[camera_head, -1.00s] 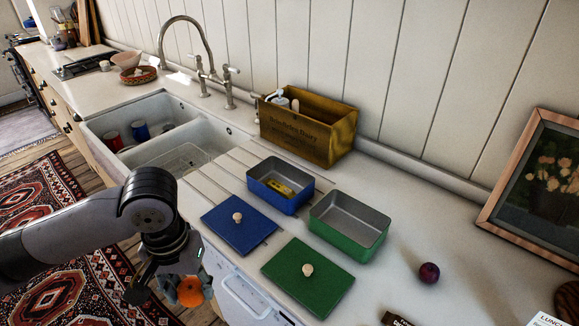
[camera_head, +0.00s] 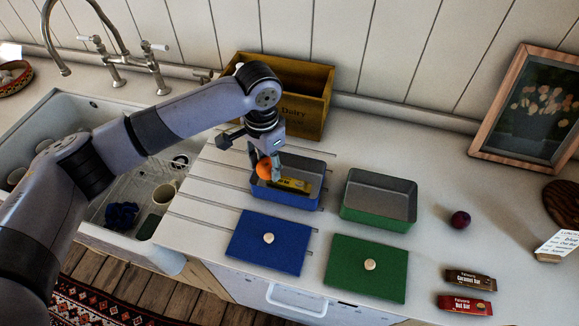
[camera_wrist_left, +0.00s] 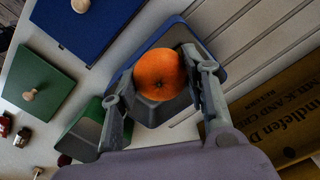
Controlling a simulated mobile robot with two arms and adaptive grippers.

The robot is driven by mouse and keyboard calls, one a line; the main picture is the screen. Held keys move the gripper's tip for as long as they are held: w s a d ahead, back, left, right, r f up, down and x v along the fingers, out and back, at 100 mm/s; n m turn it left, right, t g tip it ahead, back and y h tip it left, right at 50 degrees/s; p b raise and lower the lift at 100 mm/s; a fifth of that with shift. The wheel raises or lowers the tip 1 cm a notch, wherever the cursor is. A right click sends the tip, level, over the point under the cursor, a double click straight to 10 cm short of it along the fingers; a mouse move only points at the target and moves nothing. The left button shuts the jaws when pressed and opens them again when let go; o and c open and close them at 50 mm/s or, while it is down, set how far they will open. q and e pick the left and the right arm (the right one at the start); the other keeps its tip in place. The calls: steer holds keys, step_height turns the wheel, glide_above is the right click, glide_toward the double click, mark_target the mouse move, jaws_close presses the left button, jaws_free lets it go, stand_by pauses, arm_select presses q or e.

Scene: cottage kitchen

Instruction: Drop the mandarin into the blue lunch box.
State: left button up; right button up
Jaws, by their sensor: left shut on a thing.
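The orange mandarin (camera_head: 265,168) is in my left gripper (camera_head: 266,170), which is shut on it. Both are over the left part of the open blue lunch box (camera_head: 286,199). In the left wrist view the mandarin (camera_wrist_left: 160,73) sits between the two fingers (camera_wrist_left: 160,84), with the box's blue wall (camera_wrist_left: 206,49) behind it. A yellow bar (camera_head: 294,185) lies inside the box, partly hidden by the gripper. I cannot tell exactly how high the mandarin is above the box floor. My right gripper is in neither view.
The blue lid (camera_head: 270,243) and green lid (camera_head: 366,267) lie in front. An open, empty green lunch box (camera_head: 378,199) stands to the right. A wooden crate (camera_head: 312,95) is behind my gripper. A plum (camera_head: 460,219) and two bars (camera_head: 470,280) lie farther right. The sink (camera_head: 120,180) is left.

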arm_select(q)
steer(key=d+f+m+b, duration=0.1)
steer(key=b, duration=0.1)
steer(key=w+d+f+b, duration=0.1)
steer(key=f+b, duration=0.1)
steer(key=w+d+f+m+b, duration=0.1)
steer(key=f+b, duration=0.1)
steer(key=shift+w+d+f+m, duration=0.1)
steer(key=shift+d+f+m, duration=0.15)
steer(key=shift+m, duration=0.05)
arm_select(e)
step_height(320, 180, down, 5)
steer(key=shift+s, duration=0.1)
arm_select(q)
steer(key=shift+r, duration=0.1)
steer(key=o, duration=1.2)
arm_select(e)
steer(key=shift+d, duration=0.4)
arm_select(q)
steer(key=shift+o, duration=0.2)
step_height(320, 180, up, 12)
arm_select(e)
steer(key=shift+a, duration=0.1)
